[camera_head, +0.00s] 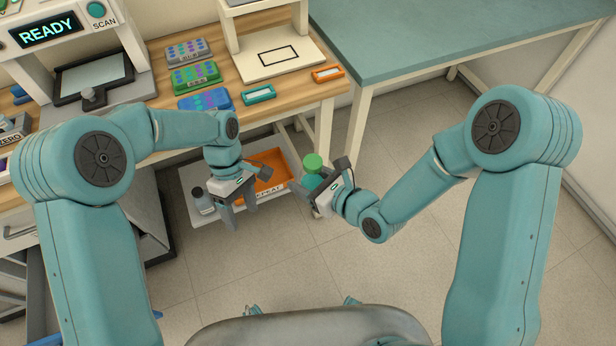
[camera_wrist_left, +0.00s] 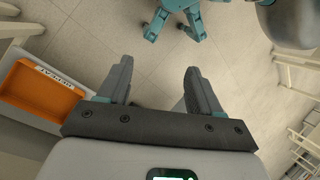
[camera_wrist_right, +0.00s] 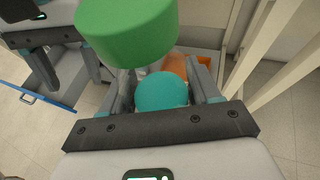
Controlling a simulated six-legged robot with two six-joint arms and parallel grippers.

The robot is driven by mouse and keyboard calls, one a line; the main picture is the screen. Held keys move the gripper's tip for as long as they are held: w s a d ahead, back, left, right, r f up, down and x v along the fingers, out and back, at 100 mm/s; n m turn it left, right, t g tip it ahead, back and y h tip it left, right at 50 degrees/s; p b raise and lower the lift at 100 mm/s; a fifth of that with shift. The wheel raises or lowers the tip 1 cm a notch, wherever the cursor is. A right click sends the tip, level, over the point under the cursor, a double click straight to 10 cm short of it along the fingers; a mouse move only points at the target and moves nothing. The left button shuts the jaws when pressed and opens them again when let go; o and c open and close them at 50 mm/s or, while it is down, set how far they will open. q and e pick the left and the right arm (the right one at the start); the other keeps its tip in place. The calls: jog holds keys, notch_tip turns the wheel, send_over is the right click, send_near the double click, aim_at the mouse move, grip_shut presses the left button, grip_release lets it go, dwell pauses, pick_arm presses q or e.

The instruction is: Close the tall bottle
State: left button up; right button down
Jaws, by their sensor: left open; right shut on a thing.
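In the head view my right gripper (camera_head: 322,188) is shut on a teal bottle (camera_head: 313,180) with a green cap (camera_head: 313,161) at its upper end. In the right wrist view the green cap (camera_wrist_right: 128,28) is large and close to the camera, and the rounded teal part (camera_wrist_right: 161,92) sits between the fingers. I cannot tell whether the cap is fully seated. My left gripper (camera_head: 242,214) is open and empty, fingers pointing down, left of the bottle and apart from it. Its fingers also show in the left wrist view (camera_wrist_left: 157,82) with only floor between them.
An orange tray (camera_head: 268,172) marked REPEAT stands on a low white shelf behind the grippers. A pale bottle with a dark cap (camera_head: 203,201) stands on that shelf at left. The wooden workbench (camera_head: 285,98) is behind. Open floor (camera_head: 300,255) lies in front.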

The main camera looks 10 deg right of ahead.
pick_arm(q)
jog(key=w+d+r+t, duration=0.1)
jog(key=w+d+r, duration=0.25)
jog(key=r, duration=0.45)
notch_tip(320, 180, up, 13)
jog(key=m+t, duration=0.3)
jog(key=t, duration=0.1)
send_over(312, 162)
jog(key=shift+d+r+y, duration=0.1)
jog(key=shift+r+y, duration=0.05)
jog(key=shift+y, duration=0.15)
notch_tip(312, 162, down, 8)
jog(key=shift+f, duration=0.1)
